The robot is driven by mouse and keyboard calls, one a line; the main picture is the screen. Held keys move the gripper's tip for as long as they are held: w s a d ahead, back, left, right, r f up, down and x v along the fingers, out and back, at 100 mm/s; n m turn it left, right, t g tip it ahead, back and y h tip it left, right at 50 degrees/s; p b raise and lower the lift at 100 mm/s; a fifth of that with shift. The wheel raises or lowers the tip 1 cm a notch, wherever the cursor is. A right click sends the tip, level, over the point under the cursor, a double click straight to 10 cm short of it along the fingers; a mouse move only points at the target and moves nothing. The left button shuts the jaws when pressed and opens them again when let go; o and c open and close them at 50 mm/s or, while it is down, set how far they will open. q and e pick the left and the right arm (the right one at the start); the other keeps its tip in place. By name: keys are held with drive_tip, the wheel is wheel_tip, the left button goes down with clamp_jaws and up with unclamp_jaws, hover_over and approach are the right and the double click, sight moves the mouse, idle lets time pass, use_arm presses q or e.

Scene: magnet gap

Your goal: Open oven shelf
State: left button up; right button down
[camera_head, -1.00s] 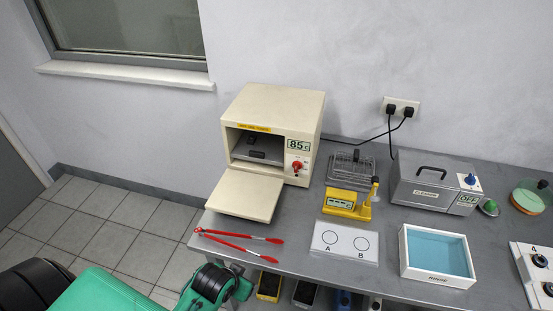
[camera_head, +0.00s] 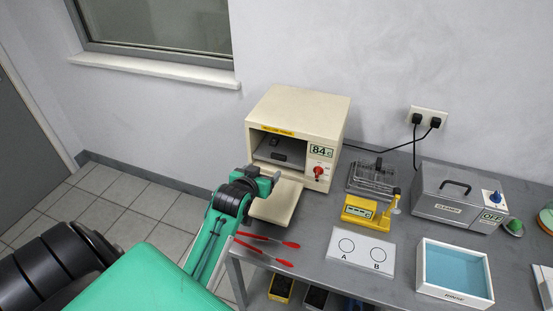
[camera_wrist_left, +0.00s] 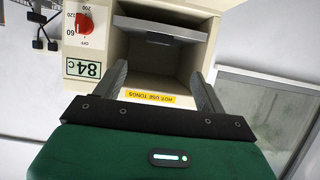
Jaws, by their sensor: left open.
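The cream oven (camera_head: 296,117) stands at the back left of the table, its front door (camera_head: 276,204) folded down flat. Its display reads 84 C, beside a red knob (camera_head: 318,171). Inside is a grey shelf (camera_head: 279,156) with a dark item on it. In the left wrist view, which is upside down, the shelf (camera_wrist_left: 160,28) shows in the oven cavity. My left gripper (camera_head: 270,177) is in front of the oven opening, above the door. Its two fingers (camera_wrist_left: 160,82) are apart with nothing between them. My right gripper is not in view.
Red-handled tongs (camera_head: 266,246) lie at the table's left edge. Right of the oven are a wire basket (camera_head: 374,177), a yellow scale (camera_head: 364,211), a white A/B plate (camera_head: 354,254), a grey cleaner bath (camera_head: 455,198) and a blue-filled tray (camera_head: 427,286).

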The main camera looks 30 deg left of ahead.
sight(278, 158)
use_arm(q)
drive_tip(key=p+x, duration=0.3)
drive_tip(key=x, duration=1)
drive_tip(key=shift+f, duration=0.1)
drive_tip(key=c, duration=1.4)
drive_tip(key=shift+w, duration=0.1)
